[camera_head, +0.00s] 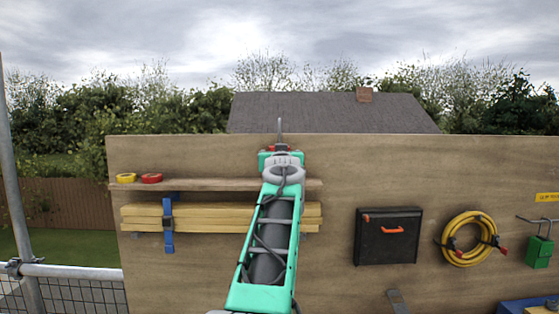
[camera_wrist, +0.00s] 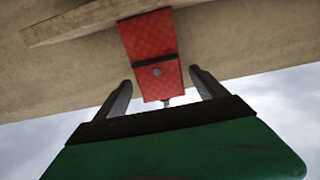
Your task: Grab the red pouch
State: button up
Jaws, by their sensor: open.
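The red pouch (camera_wrist: 150,45) shows in the wrist view, with a patterned surface, a dark band and a round metal snap. It hangs against the wooden board near the shelf. My gripper (camera_wrist: 161,76) is open, with one dark finger on each side of the pouch's snap end. I see gaps between the fingers and the pouch. In the head view my gripper (camera_head: 280,128) is at the board's top edge above the shelf. My own arm hides most of the pouch there; only a little red shows beside the wrist.
The shelf (camera_head: 215,185) carries a yellow tape roll (camera_head: 126,178) and a red tape roll (camera_head: 152,178). Timber planks (camera_head: 140,217) with a blue strap (camera_head: 168,238) hang below. A black case (camera_head: 388,237) and a yellow hose coil (camera_head: 470,239) hang right.

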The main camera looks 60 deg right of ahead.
jog(key=x, duration=0.2)
jog(key=shift+w+d, duration=0.15)
jog(key=shift+d, duration=0.15)
jog(key=shift+a, duration=0.1)
jog(key=shift+c, duration=0.4)
grip_shut()
jog(key=shift+r, duration=0.1)
